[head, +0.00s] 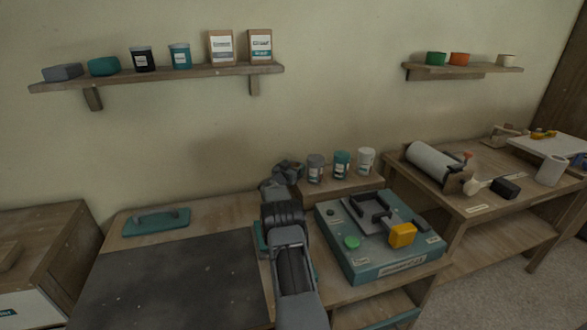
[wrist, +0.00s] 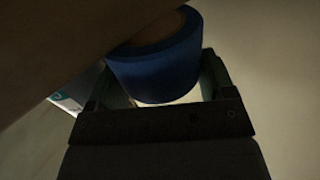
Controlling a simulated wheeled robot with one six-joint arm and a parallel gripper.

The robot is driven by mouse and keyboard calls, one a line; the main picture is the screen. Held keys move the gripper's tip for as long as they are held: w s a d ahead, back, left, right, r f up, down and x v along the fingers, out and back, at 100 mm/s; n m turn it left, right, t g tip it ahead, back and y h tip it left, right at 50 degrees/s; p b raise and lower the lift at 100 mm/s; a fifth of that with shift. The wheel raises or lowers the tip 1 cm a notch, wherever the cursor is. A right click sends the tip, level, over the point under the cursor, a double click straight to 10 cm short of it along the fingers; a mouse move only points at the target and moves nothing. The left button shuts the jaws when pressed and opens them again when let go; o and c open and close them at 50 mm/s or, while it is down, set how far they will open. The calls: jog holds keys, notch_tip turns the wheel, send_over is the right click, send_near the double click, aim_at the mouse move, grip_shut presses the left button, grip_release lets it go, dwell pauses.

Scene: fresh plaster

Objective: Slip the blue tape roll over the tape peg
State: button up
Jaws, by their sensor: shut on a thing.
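In the wrist view the blue tape roll (wrist: 158,76) sits between the two fingers of my gripper (wrist: 162,66), which is shut on it. A brown surface crosses the upper left of that view and covers part of the roll; I cannot tell whether they touch. In the head view my arm reaches over the bench to the back near the wall. The roll does not show there, hidden by the arm, and my fingers cannot be made out. I cannot pick out the tape peg in either view.
A dark mat (head: 175,282) and a teal float (head: 157,221) lie left. A shelf (head: 165,76) hangs above.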

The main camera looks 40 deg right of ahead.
jog(key=shift+f, duration=0.2)
jog(key=o, duration=0.6)
jog(key=shift+o, duration=0.2)
